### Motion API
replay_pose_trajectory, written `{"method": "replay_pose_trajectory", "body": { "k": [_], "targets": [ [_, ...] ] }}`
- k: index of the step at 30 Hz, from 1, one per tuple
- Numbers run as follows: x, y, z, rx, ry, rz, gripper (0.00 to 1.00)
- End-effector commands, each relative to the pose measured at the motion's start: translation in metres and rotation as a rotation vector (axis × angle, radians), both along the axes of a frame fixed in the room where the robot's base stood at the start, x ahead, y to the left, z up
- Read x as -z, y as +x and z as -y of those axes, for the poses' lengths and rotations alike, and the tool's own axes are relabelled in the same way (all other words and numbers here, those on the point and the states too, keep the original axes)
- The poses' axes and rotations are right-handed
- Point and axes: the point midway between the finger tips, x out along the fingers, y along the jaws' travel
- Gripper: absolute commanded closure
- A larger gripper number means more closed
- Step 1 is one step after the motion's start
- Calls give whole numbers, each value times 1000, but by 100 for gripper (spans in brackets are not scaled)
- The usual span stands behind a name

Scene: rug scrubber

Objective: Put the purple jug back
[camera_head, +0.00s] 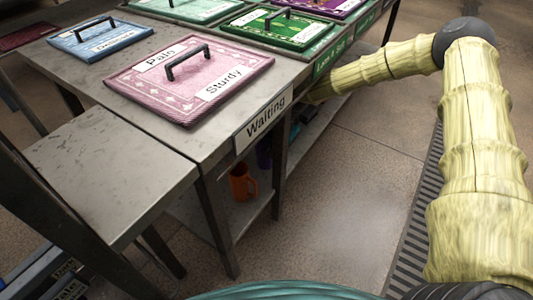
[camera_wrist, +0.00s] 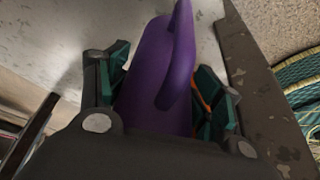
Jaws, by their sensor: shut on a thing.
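The purple jug (camera_wrist: 157,75) fills the middle of the wrist view, with its handle toward the upper right. My gripper (camera_wrist: 165,90) has a green-padded finger on each side of the jug and is shut on it. A grey, worn shelf surface (camera_wrist: 205,45) lies under or behind the jug; I cannot tell whether the jug touches it. In the head view, my arm reaches in under the table (camera_head: 205,150) at its right side, and my gripper is hidden there. A small dark purple-blue patch shows on the lower shelf in the shade; I cannot tell if it is the jug.
An orange jug (camera_head: 242,184) stands on the lower shelf (camera_head: 215,215), and a bit of orange shows beside my right finger. A pink rug board (camera_head: 190,80) lies above the "Waiting" label (camera_head: 264,118). Table legs (camera_head: 217,220) bound the shelf.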

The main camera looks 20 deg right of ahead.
Motion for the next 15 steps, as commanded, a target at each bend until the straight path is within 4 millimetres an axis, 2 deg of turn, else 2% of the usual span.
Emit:
{"method": "replay_pose_trajectory", "body": {
  "k": [5,9,15],
  "targets": [
    [0,3,-15,-1,2,2,81],
    [26,1,-12,1,1,-2,81],
    [35,2,-12,1,0,1,81]
  ]
}}
